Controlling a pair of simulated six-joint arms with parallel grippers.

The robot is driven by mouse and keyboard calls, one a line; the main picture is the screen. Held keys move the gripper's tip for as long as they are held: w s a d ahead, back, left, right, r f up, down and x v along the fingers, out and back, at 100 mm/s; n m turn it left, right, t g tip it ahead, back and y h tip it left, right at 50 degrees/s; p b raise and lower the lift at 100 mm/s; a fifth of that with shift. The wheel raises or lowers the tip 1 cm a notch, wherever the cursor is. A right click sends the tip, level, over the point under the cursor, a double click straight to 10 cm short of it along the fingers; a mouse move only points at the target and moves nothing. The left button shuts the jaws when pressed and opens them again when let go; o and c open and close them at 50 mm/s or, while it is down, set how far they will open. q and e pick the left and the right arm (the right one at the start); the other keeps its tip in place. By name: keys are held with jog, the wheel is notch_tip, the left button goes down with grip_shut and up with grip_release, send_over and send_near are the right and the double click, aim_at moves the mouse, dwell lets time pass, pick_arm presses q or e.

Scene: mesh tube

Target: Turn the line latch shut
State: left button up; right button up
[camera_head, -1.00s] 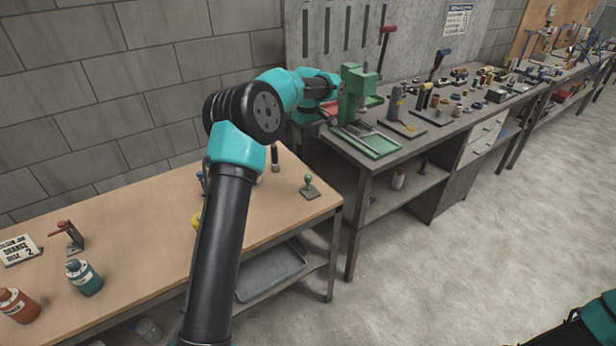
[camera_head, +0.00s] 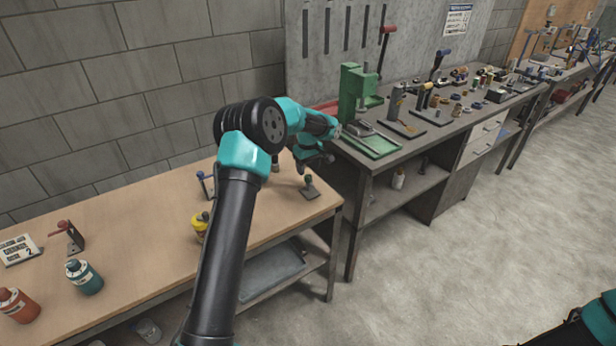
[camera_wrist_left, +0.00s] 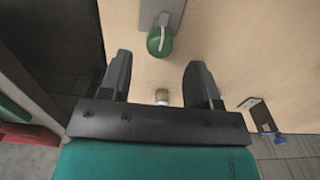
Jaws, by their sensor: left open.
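A small latch with a green knob (camera_head: 309,180) stands on a dark base plate near the right end of the wooden table. In the left wrist view the green knob (camera_wrist_left: 160,41) shows a pale line across its top. My left gripper (camera_head: 318,162) hangs just above and behind it, pointing down. In the wrist view its fingers (camera_wrist_left: 160,68) are open and empty, and the knob lies beyond their tips. I cannot tell for sure which latch is the line latch. My right gripper is out of view.
A blue-handled latch (camera_head: 203,185), a yellow bottle (camera_head: 200,226), a red-handled latch (camera_head: 70,236) and a teal bottle (camera_head: 83,276) stand on the wooden table (camera_head: 135,215). A green press (camera_head: 352,95) stands on the grey bench.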

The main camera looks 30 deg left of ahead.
aim_at(308, 176)
pick_arm(q)
jog(key=shift+f, duration=2.2)
jog(key=c, duration=0.9)
